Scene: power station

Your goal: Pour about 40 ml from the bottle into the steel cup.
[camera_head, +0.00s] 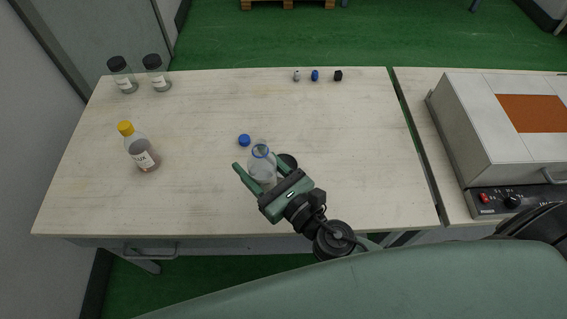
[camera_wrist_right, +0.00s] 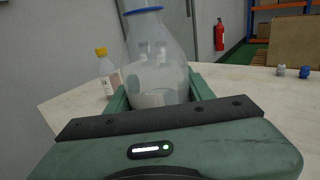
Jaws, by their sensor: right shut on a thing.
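A clear bottle (camera_head: 261,163) with a blue ring at its open mouth is between the fingers of my right gripper (camera_head: 259,166). It also shows in the right wrist view (camera_wrist_right: 156,55), roughly upright, with a paler level low inside. I cannot tell whether its base touches the table. A blue cap (camera_head: 244,140) lies on the table just behind and left of it. A dark round thing (camera_head: 288,161) stands right beside the gripper, partly hidden by it; I cannot tell whether it is the steel cup. My left gripper is not in view.
A yellow-capped bottle (camera_head: 140,152) stands on the left of the table (camera_head: 340,150). Two dark-capped jars (camera_head: 124,80) stand at the back left. Three small items (camera_head: 315,76) lie along the back edge. A grey device (camera_head: 490,145) is on the right-hand table. The middle right is clear.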

